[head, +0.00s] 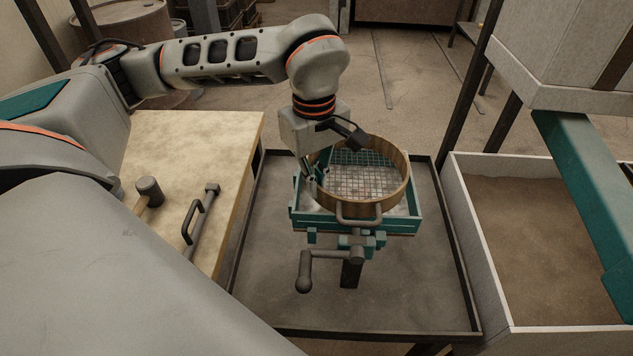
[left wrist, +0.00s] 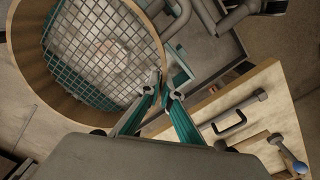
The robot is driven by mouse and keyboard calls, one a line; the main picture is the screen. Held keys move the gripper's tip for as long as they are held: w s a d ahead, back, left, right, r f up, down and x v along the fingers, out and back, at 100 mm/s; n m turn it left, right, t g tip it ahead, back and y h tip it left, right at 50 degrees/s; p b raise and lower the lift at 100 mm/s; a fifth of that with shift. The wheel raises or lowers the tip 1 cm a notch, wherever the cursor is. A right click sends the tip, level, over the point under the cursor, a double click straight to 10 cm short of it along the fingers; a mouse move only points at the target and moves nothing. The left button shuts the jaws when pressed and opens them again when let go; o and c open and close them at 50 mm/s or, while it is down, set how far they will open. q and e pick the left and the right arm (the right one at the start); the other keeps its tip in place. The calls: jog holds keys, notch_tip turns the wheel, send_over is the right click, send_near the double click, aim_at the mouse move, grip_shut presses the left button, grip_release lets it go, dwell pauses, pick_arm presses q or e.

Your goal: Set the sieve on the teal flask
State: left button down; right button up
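The sieve (head: 397,192) is a round wooden hoop with a wire mesh bottom. It is over the teal flask (head: 408,226), a rectangular open frame, and covers most of its opening. I cannot tell whether the hoop touches the flask. Teal shows through the mesh. My left gripper (head: 313,180) is at the left rim of the sieve. In the left wrist view, its fingers (left wrist: 162,88) are close together on the near edge of the hoop (left wrist: 37,77), one inside and one outside. My right gripper is not in view.
The flask stands above a dark rimmed tray (head: 410,300), with a crank handle (head: 305,272) in front. A pale bench (head: 225,130) at left carries a mallet (head: 150,192) and a bar with a handle (head: 200,220). A white-walled sand bin (head: 482,250) stands at right.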

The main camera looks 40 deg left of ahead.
pick_arm(q)
jog(key=c, duration=2.7)
grip_release()
jog(key=shift+f, duration=0.1)
jog(key=o, duration=0.4)
notch_tip(320, 180, up, 12)
jog(key=shift+s+r+p, duration=0.15)
jog(key=shift+r+p, duration=0.05)
jog(key=shift+p, duration=0.45)
